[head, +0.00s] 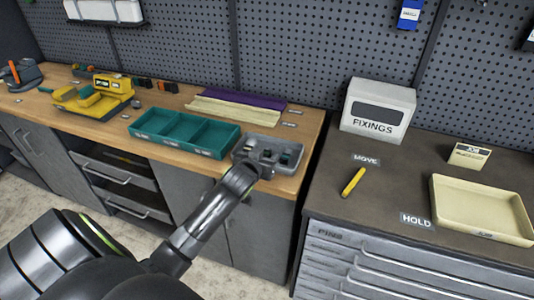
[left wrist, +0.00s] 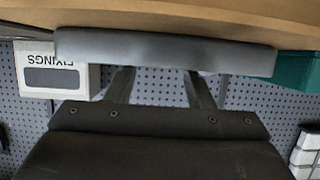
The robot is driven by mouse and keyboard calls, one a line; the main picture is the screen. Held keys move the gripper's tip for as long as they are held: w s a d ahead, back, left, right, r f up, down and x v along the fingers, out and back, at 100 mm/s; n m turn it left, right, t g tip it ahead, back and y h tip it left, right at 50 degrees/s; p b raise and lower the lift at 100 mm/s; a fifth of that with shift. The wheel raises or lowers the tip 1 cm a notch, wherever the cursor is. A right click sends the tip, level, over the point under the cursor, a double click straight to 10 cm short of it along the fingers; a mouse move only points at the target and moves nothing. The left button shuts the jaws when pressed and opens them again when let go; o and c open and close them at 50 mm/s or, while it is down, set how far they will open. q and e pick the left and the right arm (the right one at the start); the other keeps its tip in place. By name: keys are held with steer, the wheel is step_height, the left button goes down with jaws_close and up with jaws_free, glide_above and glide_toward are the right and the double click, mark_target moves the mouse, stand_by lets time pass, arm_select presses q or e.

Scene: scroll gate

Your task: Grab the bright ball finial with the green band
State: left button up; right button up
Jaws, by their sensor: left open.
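No ball finial with a green band can be made out in either view. My left arm reaches up from the bottom of the head view, and its gripper (head: 256,167) is at the near side of a grey tray (head: 292,167) at the wooden bench's right end. The tray holds small dark and green pieces, too small to identify. In the left wrist view the two fingers of my left gripper (left wrist: 158,84) stand apart with nothing seen between them. Their tips are hidden behind a grey edge (left wrist: 160,48). My right gripper is not in view.
A yellow machine (head: 95,93) stands further left. On the dark cabinet are a FIXINGS box (head: 378,108), yellow stick (head: 353,182) and cream tray (head: 482,234).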

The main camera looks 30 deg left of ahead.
mark_target(267, 152)
arm_select(q)
steer(key=shift+a+p+x, duration=0.15)
steer(key=shift+p+x, duration=0.1)
steer(key=shift+x, duration=0.95)
steer(key=shift+a+p+x, duration=0.15)
steer(key=shift+p+x, duration=0.05)
steer(key=shift+x, duration=0.95)
steer(key=shift+s, duration=0.1)
steer(key=shift+r, duration=0.1)
jaws_close()
